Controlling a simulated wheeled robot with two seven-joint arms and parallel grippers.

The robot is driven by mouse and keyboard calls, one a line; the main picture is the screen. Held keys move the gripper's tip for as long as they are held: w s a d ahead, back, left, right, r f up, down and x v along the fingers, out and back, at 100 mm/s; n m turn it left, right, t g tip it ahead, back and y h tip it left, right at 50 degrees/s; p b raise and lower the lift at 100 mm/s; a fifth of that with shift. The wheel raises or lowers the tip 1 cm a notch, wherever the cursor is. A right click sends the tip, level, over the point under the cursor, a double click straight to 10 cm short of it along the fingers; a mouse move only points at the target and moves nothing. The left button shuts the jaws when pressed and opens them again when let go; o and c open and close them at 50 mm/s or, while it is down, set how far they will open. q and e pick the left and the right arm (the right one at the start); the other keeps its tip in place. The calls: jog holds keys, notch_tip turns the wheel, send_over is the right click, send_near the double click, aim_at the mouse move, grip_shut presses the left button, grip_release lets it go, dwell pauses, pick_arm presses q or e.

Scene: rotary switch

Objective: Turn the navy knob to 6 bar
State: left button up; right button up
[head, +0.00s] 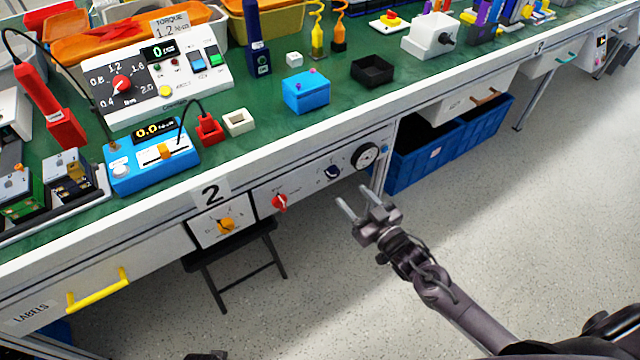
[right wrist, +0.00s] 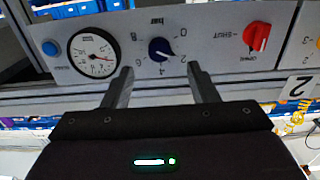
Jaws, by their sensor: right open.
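The navy knob (head: 332,172) is on the pale panel (head: 310,184) under the bench's front edge. In the right wrist view, which shows the panel upside down, the navy knob (right wrist: 160,50) sits inside a scale marked 0 to 8 with the word bar. Its white pointer mark appears to face about 2. My right gripper (head: 352,193) is open and empty in front of the panel. In the right wrist view its two fingers (right wrist: 159,70) stand apart on either side of the knob's line, short of it, not visibly touching it.
A round gauge (head: 365,156) is right of the navy knob, and a red knob (head: 280,203) is left of it. An orange knob (head: 226,224) is further left, above a black stool (head: 240,262). Blue crates (head: 425,160) stand under the bench at right. The floor in front is clear.

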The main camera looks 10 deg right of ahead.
aim_at(335, 176)
pick_arm(q)
jog(key=r, duration=0.2)
jog(key=d+r, duration=0.1)
jog(key=shift+w+b, duration=0.35)
jog(key=shift+b, duration=0.05)
pick_arm(e)
jog(key=x, duration=0.7)
jog(key=shift+w+r, duration=0.1)
jog(key=shift+w, duration=0.15)
jog(key=shift+c, duration=0.4)
jog(key=c, duration=0.9)
pick_arm(q)
jog(key=shift+a, duration=0.1)
